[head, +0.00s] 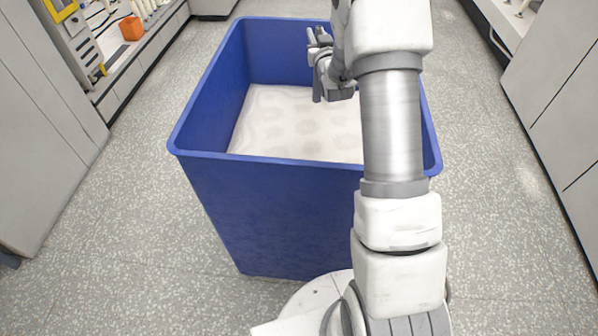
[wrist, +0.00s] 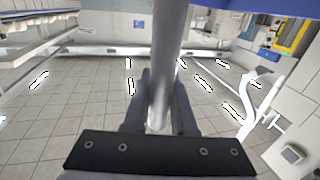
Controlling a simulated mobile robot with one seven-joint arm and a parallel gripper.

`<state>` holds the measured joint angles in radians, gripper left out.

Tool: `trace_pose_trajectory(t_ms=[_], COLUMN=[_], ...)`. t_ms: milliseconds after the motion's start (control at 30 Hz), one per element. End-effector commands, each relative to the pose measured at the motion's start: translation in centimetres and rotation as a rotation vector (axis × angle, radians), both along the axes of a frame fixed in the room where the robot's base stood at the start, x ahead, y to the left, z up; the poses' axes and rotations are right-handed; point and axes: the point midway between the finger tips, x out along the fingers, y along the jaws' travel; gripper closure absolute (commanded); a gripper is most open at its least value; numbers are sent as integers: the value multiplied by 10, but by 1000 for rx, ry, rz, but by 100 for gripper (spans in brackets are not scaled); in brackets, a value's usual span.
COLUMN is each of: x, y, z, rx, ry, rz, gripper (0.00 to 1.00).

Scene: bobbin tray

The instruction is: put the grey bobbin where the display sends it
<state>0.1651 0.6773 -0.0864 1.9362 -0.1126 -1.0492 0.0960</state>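In the wrist view a long, shiny grey tube, which I take to be the grey bobbin (wrist: 166,60), stands between the two dark fingers of my gripper (wrist: 163,100). The fingers lie against its sides, and it runs out of the top of the picture. In the head view my gripper (head: 318,38) is small, over the far right part of the blue bin (head: 270,205); the bobbin cannot be made out clearly there. No display with readable content shows in either view.
The deep blue bin has a pale bottom (head: 290,122) with faint round marks. On the left counter stand an orange box (head: 131,28), pale upright pieces (head: 141,8) and a yellow-framed panel (head: 62,8). Cabinets line both sides. Speckled floor (head: 130,215) is clear around the bin.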

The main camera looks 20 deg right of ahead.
Motion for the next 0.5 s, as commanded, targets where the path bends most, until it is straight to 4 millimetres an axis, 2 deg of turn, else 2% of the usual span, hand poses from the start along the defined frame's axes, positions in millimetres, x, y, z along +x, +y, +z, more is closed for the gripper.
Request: trace_pose_trajectory(t_ms=[33,167,200,500], x=[0,0,0,-1], y=[0,0,0,0], z=[0,0,0,0], rx=[0,0,0,0], ry=[0,0,0,1], rz=[0,0,0,0], gripper=[67,44,41,41])
